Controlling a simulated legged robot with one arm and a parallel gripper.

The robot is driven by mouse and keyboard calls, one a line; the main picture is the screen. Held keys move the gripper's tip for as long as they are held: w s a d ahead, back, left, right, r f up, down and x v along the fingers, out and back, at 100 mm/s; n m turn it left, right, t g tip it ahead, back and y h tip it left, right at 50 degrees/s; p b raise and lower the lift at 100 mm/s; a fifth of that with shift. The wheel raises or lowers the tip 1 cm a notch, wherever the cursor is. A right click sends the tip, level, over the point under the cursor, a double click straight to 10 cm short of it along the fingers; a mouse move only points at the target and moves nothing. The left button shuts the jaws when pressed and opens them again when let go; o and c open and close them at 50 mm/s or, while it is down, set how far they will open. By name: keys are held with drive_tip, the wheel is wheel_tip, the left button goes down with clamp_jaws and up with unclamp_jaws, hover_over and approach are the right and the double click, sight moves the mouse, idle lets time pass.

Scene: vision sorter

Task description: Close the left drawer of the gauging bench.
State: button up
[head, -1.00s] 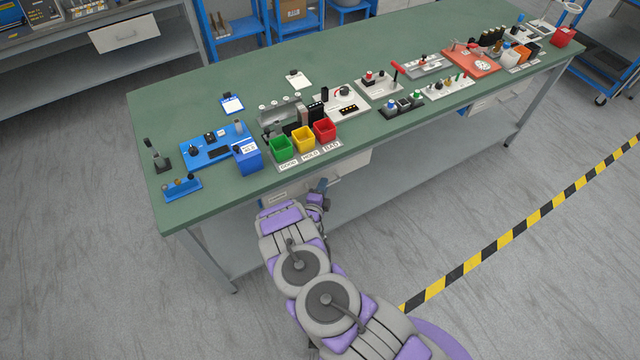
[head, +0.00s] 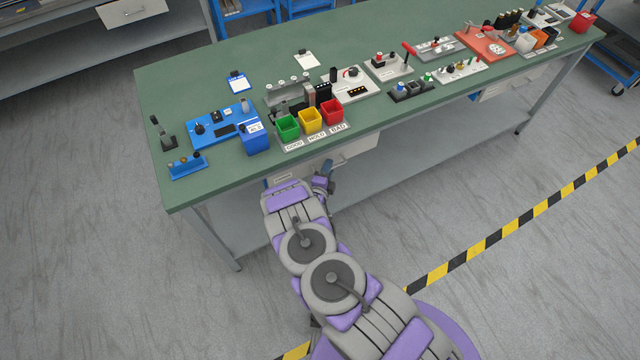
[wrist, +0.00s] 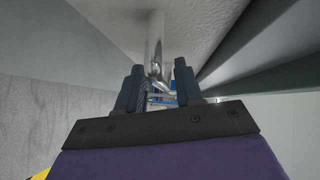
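The gauging bench (head: 190,85) has a green top and grey legs. Its left drawer (head: 356,152) has a pale front with a bar handle, under the front edge below the coloured bins. How far it stands out is hard to tell from above. My gripper (head: 324,179) is at the drawer front, and my arm hides part of the drawer's left side. In the wrist view the fingers of my gripper (wrist: 158,85) are apart. The silver handle (wrist: 155,45) shows between and just beyond the fingertips; contact cannot be told.
Green (head: 288,127), yellow (head: 311,121) and red (head: 332,111) bins stand near the front edge above the drawer. A blue box (head: 254,139) is left of them. A lower shelf (head: 400,165) runs under the bench. The floor in front is clear, with a striped tape line (head: 500,231).

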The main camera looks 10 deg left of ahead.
drive_tip(key=p+v, duration=0.2)
drive_tip(key=v, duration=1.5)
drive_tip(key=shift+a+f+p, duration=0.25)
drive_tip(key=shift+a+p, duration=0.05)
drive_tip(key=shift+a, duration=0.05)
drive_tip(key=shift+w, duration=0.1)
